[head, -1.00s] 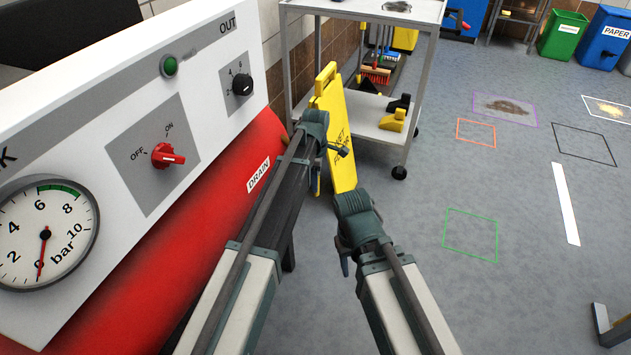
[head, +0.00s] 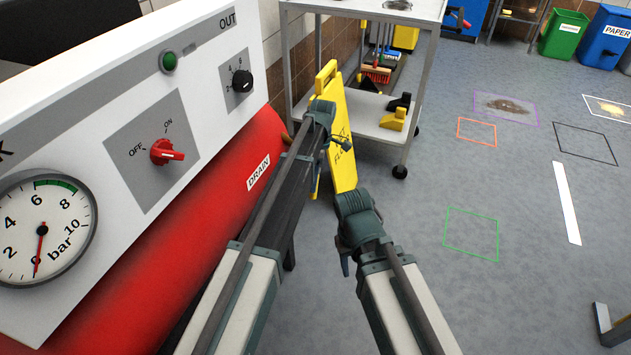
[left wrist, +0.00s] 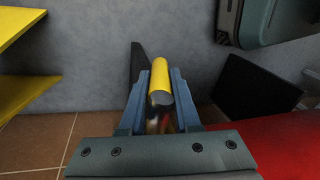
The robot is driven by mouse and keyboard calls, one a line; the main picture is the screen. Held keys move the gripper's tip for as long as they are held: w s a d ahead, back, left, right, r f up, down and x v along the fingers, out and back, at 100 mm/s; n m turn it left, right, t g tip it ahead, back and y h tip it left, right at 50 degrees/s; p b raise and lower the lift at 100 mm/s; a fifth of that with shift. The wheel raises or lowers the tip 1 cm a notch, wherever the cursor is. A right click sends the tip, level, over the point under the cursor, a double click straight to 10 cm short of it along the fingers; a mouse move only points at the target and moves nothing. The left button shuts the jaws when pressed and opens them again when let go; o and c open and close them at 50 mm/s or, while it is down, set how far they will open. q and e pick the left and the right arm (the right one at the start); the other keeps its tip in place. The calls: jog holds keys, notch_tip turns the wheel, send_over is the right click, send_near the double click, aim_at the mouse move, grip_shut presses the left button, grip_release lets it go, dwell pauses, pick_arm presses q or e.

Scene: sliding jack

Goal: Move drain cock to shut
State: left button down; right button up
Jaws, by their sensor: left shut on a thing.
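The drain cock shows in the left wrist view as a yellow round handle (left wrist: 160,76) with a grey end. My left gripper (left wrist: 160,92) is shut on it, one blue finger on each side. In the head view my left gripper (head: 316,180) is beside the right end of the red tank (head: 215,205), past the DRAIN label (head: 258,173). My arm hides the cock's body there, so its angle is not clear. My right gripper (head: 345,264) hangs over the floor to the right, apart from the tank; its fingers are mostly hidden.
The white panel carries a red OFF/ON knob (head: 166,152), a black knob (head: 242,81) and a pressure gauge (head: 42,230). A yellow wet-floor sign (head: 340,120) stands right behind my left wrist. A grey trolley (head: 378,128) stands behind it. The floor at right is open.

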pick_arm(q)
jog(key=shift+s+g, duration=0.2)
jog(key=shift+g, duration=0.4)
jog(key=c, duration=0.7)
grip_release()
jog(key=shift+o, duration=0.2)
jog(key=shift+r, duration=0.1)
jog(key=p+v, duration=1.2)
jog(key=v, duration=0.1)
jog(key=shift+d+r+p, duration=0.2)
jog(key=shift+r+p, duration=0.15)
